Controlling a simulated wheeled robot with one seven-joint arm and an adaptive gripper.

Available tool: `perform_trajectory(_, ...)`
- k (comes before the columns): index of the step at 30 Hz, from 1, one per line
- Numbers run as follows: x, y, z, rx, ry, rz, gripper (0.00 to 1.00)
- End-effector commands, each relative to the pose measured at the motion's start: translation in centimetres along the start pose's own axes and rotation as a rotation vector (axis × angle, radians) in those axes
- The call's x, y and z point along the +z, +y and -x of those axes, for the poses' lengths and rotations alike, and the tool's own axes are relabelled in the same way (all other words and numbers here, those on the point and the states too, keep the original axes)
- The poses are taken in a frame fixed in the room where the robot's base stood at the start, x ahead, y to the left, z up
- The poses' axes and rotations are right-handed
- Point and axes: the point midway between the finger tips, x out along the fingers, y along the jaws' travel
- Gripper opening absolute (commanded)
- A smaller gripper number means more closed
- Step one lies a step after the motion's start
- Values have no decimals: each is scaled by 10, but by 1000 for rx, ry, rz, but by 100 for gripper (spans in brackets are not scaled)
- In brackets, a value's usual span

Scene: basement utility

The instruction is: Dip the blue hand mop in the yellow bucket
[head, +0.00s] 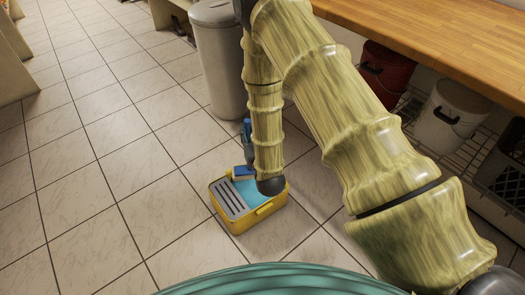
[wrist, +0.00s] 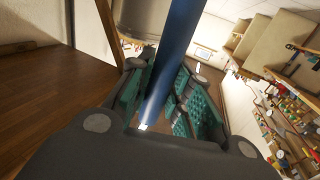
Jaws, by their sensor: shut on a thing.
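The yellow bucket (head: 247,222) stands on the tiled floor in the head view, with light blue water and a grey slotted wringer on its left part. The blue hand mop (head: 243,172) shows at the bucket's back edge, its head over or in the opening; I cannot tell whether it touches the water. In the wrist view, my gripper (wrist: 165,92) is shut on the mop's blue handle (wrist: 178,45), with teal pads on both sides.
A grey bin (head: 219,60) stands behind the bucket. A wooden counter (head: 450,45) runs along the right, with a red bucket (head: 386,72) and a white bucket (head: 446,118) on a rack below. The tiled floor to the left is clear.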

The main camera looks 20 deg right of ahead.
Motion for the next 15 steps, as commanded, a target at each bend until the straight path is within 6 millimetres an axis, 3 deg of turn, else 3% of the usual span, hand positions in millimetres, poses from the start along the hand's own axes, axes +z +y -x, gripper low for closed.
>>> perform_trajectory(1, 19, 4, -3, 1, 2, -1, 0)
perform_trajectory(15, 92, 25, -28, -9, 2, -2, 0)
